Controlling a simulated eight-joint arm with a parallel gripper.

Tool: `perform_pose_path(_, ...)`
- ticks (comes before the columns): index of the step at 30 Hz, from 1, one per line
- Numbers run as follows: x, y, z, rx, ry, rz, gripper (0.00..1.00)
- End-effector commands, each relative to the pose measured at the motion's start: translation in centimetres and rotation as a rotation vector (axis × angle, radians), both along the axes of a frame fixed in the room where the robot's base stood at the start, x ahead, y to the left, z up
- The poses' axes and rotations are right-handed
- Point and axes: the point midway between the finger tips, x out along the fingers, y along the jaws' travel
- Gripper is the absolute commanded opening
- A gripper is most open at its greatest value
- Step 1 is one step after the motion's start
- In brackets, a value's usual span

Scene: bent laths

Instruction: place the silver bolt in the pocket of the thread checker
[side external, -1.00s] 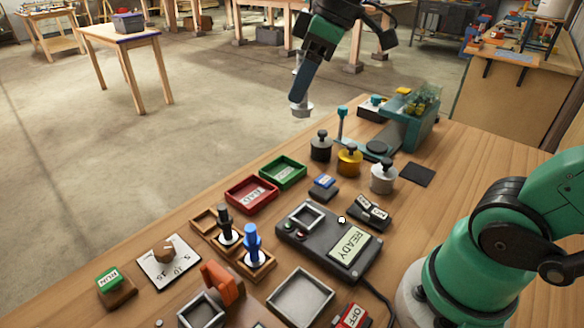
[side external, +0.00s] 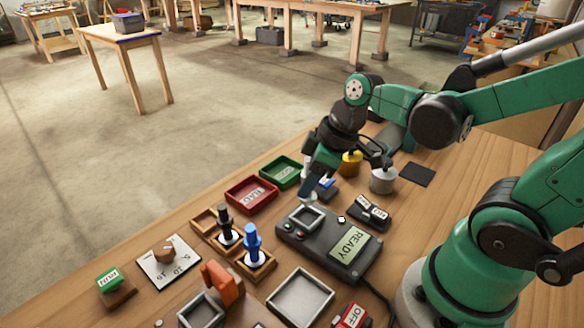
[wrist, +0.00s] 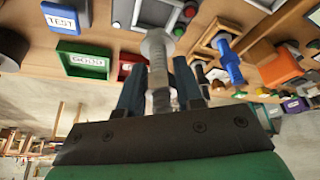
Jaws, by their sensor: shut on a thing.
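My gripper (wrist: 158,92) is shut on the silver bolt (wrist: 157,62), with its fingers on either side of the shank and the wide round head beyond the fingertips. In the side view my gripper (side external: 307,190) is low, just behind the thread checker (side external: 345,268), and mostly hides the bolt. The checker is a dark box with a lit READY screen (side external: 348,245) and a square, light-rimmed pocket (side external: 322,213) that looks empty. In the wrist view the pocket's rim (wrist: 137,14) shows at the top, past the bolt head. The bolt appears apart from it.
A green tray (side external: 281,172) and a red tray (side external: 250,195) lie left of my gripper. A black bolt (side external: 227,228) and a blue bolt (side external: 252,243) stand in wooden holders. Yellow (side external: 350,164) and silver (side external: 383,181) knobbed weights stand close on the right.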

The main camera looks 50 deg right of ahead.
Motion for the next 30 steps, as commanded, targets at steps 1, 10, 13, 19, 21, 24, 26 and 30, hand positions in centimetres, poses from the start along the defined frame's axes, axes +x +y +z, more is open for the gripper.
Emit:
perform_pose_path(1, 0.0, 0.0, -0.3, 0.0, 0.0, 0.0, 0.0)
perform_pose_path(10, 0.0, 0.0, -2.2, 0.0, 0.0, 0.0, 0.0)
perform_pose_path(13, 0.0, 0.0, -3.2, 0.0, 0.0, 0.0, 0.0)
perform_pose_path(19, -0.1, 0.0, -4.3, 0.0, 0.0, 0.0, 0.0)
perform_pose_path(21, -0.1, 0.0, -4.4, 0.0, 0.0, 0.0, 0.0)
perform_pose_path(24, -0.1, 0.0, -4.3, 0.0, 0.0, 0.0, 0.0)
perform_pose_path(26, -0.1, 0.0, -4.3, 0.0, 0.0, 0.0, 0.0)
perform_pose_path(30, -0.1, 0.0, -4.7, 0.0, 0.0, 0.0, 0.0)
